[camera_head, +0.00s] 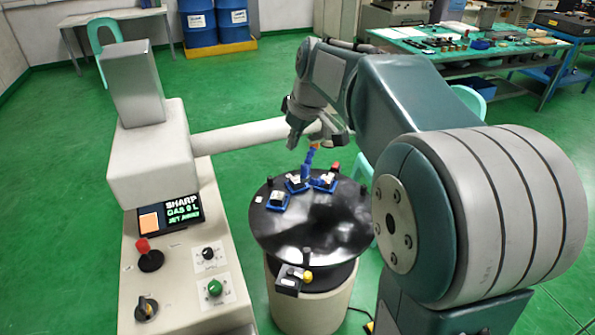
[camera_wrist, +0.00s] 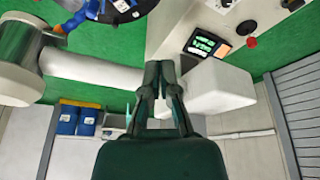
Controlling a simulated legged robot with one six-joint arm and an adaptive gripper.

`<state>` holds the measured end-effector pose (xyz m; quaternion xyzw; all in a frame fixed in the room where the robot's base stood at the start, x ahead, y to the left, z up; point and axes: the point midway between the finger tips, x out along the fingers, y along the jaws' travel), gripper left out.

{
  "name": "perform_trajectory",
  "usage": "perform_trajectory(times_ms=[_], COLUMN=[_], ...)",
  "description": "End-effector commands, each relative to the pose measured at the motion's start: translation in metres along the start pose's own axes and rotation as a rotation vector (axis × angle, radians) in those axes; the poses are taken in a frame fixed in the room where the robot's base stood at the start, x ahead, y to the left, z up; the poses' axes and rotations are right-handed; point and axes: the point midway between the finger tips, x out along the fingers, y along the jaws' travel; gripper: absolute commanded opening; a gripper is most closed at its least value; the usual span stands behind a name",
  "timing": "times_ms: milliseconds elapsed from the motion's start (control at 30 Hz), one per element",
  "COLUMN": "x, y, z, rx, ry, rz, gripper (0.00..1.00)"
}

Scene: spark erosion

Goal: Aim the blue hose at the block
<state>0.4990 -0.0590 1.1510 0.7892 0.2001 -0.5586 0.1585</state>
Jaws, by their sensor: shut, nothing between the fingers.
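The blue hose (camera_head: 307,164) rises from the black round table (camera_head: 330,236), with an orange end near its top. It also shows in the wrist view (camera_wrist: 75,20), beside the white cylindrical arm. Pale blocks sit in small blue holders (camera_head: 278,200) at the back of the table; which block is meant I cannot tell. My gripper (camera_head: 294,142) is above and slightly left of the hose, apart from it as far as I see. In the wrist view its fingers (camera_wrist: 161,66) are together and empty.
Green floor is open behind; blue drums (camera_head: 198,20) stand far back.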

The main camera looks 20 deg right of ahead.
Motion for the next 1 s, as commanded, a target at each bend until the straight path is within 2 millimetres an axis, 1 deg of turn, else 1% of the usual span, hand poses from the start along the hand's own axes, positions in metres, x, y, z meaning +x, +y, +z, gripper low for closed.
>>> perform_trajectory(times_ms=[33,200,300,400,500,633,733,867,1000], x=[-0.01,-0.028,-0.033,-0.034,-0.032,-0.026,-0.018,-0.006,0.006], y=[-0.015,-0.059,-0.08,-0.095,-0.105,-0.115,-0.118,-0.113,-0.102], z=[0.009,0.042,0.062,0.079,0.093,0.109,0.117,0.119,0.112], rx=[0.024,0.128,0.182,0.223,0.253,0.279,0.284,0.259,0.207], ry=[0.005,0.022,0.037,0.053,0.072,0.105,0.141,0.187,0.234], rz=[0.016,0.066,0.094,0.118,0.142,0.176,0.21,0.254,0.3], gripper=[0.0,0.0,0.0,0.0,0.0,0.0,0.0,0.0,0.0])
